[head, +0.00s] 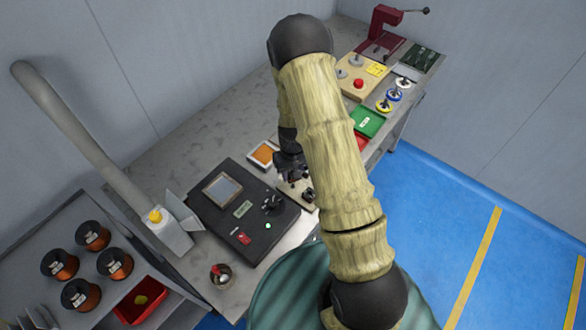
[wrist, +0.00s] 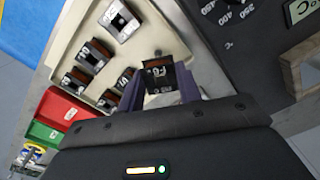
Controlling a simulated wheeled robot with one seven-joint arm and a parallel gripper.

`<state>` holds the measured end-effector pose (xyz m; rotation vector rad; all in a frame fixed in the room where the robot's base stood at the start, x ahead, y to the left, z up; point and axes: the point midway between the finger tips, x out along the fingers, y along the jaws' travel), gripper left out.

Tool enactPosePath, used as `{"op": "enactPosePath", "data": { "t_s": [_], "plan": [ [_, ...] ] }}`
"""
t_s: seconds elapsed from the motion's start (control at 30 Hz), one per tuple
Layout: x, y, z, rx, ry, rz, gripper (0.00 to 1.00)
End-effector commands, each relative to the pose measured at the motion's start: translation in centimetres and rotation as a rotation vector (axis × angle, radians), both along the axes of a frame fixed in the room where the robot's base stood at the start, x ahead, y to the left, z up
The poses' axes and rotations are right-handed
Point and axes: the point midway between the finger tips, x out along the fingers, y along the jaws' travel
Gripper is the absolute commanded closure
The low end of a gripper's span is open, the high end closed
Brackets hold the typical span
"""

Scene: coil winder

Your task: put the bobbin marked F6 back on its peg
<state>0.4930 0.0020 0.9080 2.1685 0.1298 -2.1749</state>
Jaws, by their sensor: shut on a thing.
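My gripper (wrist: 160,88) is shut on a small dark bobbin marked F6 (wrist: 157,72) in the wrist view. The label faces the camera, and the bobbin sits between the fingers. Behind it is a cream peg board (wrist: 152,32) with several other dark bobbins (wrist: 96,52) on it. In the head view my gripper (head: 290,178) is over the board (head: 304,194), mostly hidden by my arm.
A black winder unit (head: 244,210) with knobs stands left of the board. An orange-topped tray (head: 263,154) lies behind it. Green (head: 368,122) and red trays lie to the right. A cup (head: 221,277) stands near the front edge. Copper bobbins (head: 82,295) sit at the lower left.

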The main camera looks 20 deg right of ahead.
Motion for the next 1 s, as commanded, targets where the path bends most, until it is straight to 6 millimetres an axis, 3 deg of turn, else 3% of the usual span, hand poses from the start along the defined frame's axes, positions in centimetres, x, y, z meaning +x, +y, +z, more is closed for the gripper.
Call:
{"op": "enactPosePath", "data": {
  "t_s": [0.23, 0.4, 0.77, 1.0],
  "plan": [
    [0.0, 0.0, 1.2, 0.008, -0.007, 0.360, 0.88],
    [-0.2, -0.2, 2.3, -0.008, -0.006, 0.511, 0.88],
    [-0.2, -0.3, 2.5, -0.010, -0.004, 0.523, 0.88],
    [-0.2, -0.3, 1.1, -0.009, -0.003, 0.522, 0.88]
  ]
}}
